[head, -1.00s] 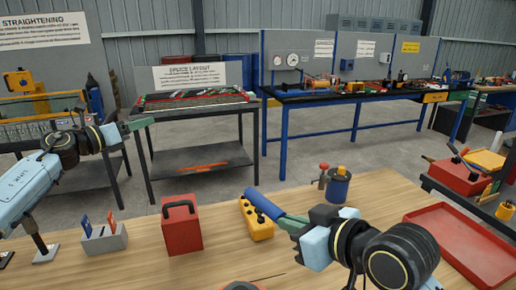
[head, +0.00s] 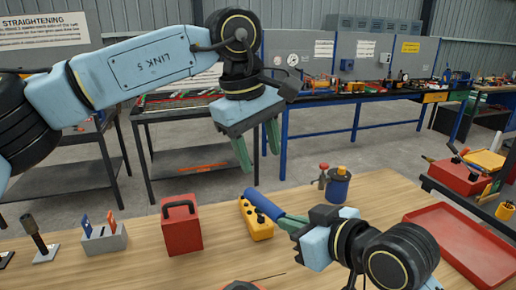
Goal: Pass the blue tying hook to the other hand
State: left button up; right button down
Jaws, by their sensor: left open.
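The blue tying hook (head: 262,204) shows as a blue handle that points up and left from my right gripper (head: 284,219). My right gripper is shut on it, low over the wooden table; the rest of the hook is hidden by the fingers and gripper body. My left gripper (head: 257,147) is open and empty. Its green fingers point down, above and slightly left of the blue handle and apart from it.
A red box (head: 181,229) and a grey holder (head: 106,240) stand to the left. A blue pot (head: 338,188) stands behind my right gripper. A red tray (head: 470,242) lies at the right.

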aim_at(267, 200)
pick_arm(q)
jog(key=shift+y, duration=0.3)
jog(key=f, duration=0.4)
jog(key=d+f, duration=0.1)
jog(key=f, duration=0.3)
jog(key=w+f, duration=0.1)
jog(key=f, duration=0.2)
jog(key=shift+w+d+f, duration=0.1)
jog(key=shift+d+f, duration=0.2)
jog(key=shift+f, duration=0.1)
jog(key=shift+c, duration=0.2)
jog(key=c, duration=0.9)
jog(key=shift+r, duration=0.1)
grip_shut()
pick_arm(e)
jog(key=c, duration=1.5)
grip_release()
jog(key=shift+c, duration=0.2)
